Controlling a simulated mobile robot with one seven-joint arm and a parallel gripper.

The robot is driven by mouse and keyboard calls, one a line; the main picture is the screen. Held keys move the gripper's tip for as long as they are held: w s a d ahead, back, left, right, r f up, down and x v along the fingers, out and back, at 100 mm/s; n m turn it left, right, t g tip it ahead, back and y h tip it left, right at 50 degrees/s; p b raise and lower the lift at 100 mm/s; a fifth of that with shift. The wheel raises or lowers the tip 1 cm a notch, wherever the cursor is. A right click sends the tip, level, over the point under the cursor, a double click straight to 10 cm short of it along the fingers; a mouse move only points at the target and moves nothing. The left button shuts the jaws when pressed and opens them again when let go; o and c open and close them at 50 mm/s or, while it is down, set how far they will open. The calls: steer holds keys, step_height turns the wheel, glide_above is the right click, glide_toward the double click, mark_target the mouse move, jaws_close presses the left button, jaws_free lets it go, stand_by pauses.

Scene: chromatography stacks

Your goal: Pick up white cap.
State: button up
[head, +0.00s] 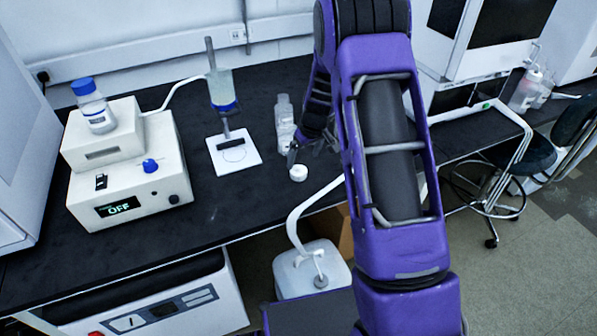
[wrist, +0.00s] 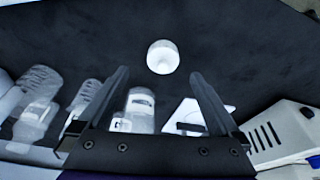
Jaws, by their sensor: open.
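The white cap (head: 298,173) sits on the black bench top near its front edge, to the right of the white square plate, in the head view. It also shows in the wrist view (wrist: 163,57), round and white, ahead of my fingertips and roughly between their lines. My gripper (wrist: 158,73) is open and empty, with its two dark fingers apart. In the head view my gripper (head: 300,148) is just behind the cap, and my arm partly hides it. I cannot tell the gripper's height above the bench.
A clear bottle (head: 284,120) stands behind the cap. A white plate (head: 233,152) with a stand and blue-ended column (head: 222,90) is to the left. A white pump box (head: 125,180) reading OFF carries a blue-capped bottle (head: 93,105). A white jug (head: 311,272) is below the bench edge.

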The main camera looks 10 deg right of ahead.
steer(key=shift+x, duration=3)
steer(key=shift+a, duration=0.2)
steer(key=c, duration=1.4)
step_height(320, 180, up, 10)
steer(key=s+a+m+h, duration=0.15)
steer(key=s+m, duration=0.25)
steer(key=s, duration=0.8)
step_height(320, 180, up, 10)
steer(key=m+p, duration=0.1)
steer(key=m, duration=0.1)
glide_above(299, 167)
steer(key=w+a, duration=0.1)
steer(key=w, duration=1.1)
steer(key=shift+w+r, duration=0.15)
steer(key=shift+r, duration=0.05)
